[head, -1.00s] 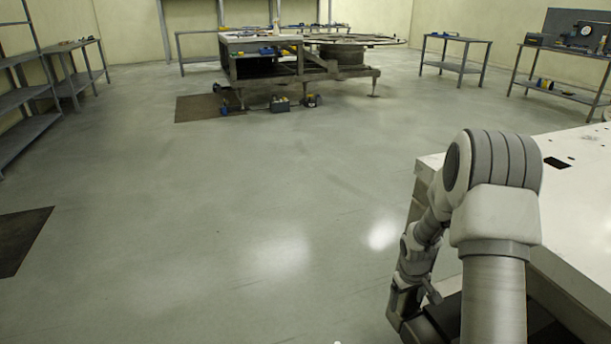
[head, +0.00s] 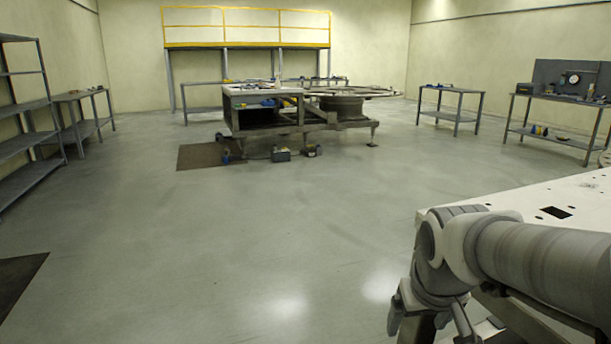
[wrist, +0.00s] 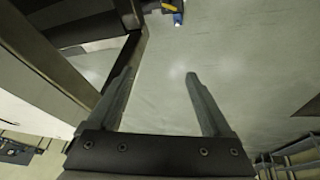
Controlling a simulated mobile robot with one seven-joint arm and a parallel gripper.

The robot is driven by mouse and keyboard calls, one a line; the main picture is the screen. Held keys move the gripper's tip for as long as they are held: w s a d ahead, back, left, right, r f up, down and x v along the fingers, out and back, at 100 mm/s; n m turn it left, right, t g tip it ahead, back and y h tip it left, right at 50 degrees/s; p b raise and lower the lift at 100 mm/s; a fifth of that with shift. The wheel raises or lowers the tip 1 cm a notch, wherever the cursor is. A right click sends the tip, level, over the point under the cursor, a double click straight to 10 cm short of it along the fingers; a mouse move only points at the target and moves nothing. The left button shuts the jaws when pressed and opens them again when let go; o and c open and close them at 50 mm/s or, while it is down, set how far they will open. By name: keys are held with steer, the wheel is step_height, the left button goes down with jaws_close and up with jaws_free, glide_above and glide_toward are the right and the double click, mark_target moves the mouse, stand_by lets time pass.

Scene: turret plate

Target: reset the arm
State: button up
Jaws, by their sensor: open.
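In the wrist view my gripper (wrist: 160,85) is open, with its two fingers apart and nothing between them. Grey floor shows beyond the fingertips. In the head view my arm is at the lower right, beside the white plate (head: 525,203).
The white plate's near edge is close beside my arm. A workbench with a round turret ring (head: 340,105) stands at the back centre. Shelves (head: 30,140) are at the left, and tables (head: 452,113) at the back right. The open floor (head: 250,240) in the middle is clear.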

steer(key=s+a+r+t+y, duration=0.1)
steer(key=s+a+r, duration=0.2)
steer(key=s, duration=0.7)
step_height(320, 180, up, 21)
steer(key=p, duration=2.1)
steer(key=shift+s+a+r+m+p, duration=0.15)
steer(key=shift+a+m+p, duration=0.05)
steer(key=shift+m+p, duration=0.1)
